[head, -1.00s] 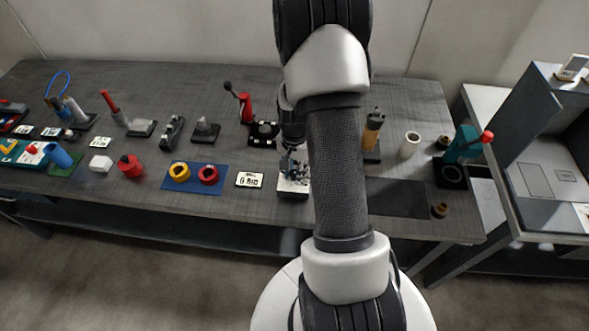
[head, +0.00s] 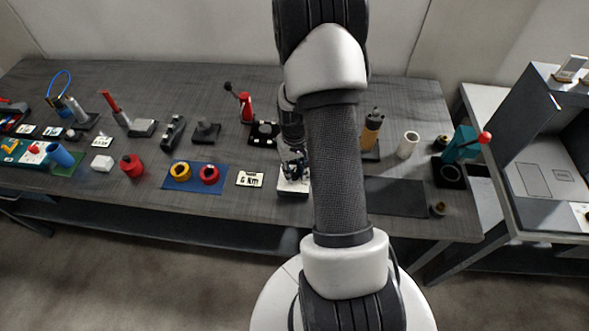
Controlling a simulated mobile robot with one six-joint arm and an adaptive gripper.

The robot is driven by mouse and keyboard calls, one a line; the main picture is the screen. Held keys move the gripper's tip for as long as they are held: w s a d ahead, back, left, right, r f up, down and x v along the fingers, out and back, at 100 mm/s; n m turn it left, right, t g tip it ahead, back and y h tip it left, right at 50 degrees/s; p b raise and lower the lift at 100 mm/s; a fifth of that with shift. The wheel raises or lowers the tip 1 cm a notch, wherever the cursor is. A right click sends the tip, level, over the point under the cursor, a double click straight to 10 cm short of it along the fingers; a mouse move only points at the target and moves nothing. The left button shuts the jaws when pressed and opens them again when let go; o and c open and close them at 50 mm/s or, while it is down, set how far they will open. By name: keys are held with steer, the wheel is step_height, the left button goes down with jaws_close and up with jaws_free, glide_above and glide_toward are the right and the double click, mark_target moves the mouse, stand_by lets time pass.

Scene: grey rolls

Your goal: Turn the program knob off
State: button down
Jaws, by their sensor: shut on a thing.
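A small box with a white top (head: 291,189) stands at the table's front edge, just left of my arm. My gripper (head: 294,174) points down onto this box. Its fingers are shut on the program knob, which they mostly hide, so I cannot read the knob's setting. My forearm covers the area right of the box.
A label plate (head: 250,179) lies just left of the box. A blue mat (head: 194,187) with a yellow ring (head: 180,171) and a red ring (head: 209,174) is further left. A dark mat (head: 395,197) is right of my arm. A red-handled lever device (head: 263,132) stands behind.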

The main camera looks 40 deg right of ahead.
mark_target(294, 172)
steer(key=shift+n, duration=0.6)
steer(key=c, duration=1.3)
jaws_free()
steer(key=shift+r, duration=0.1)
step_height(294, 172, up, 12)
steer(key=shift+f, duration=0.1)
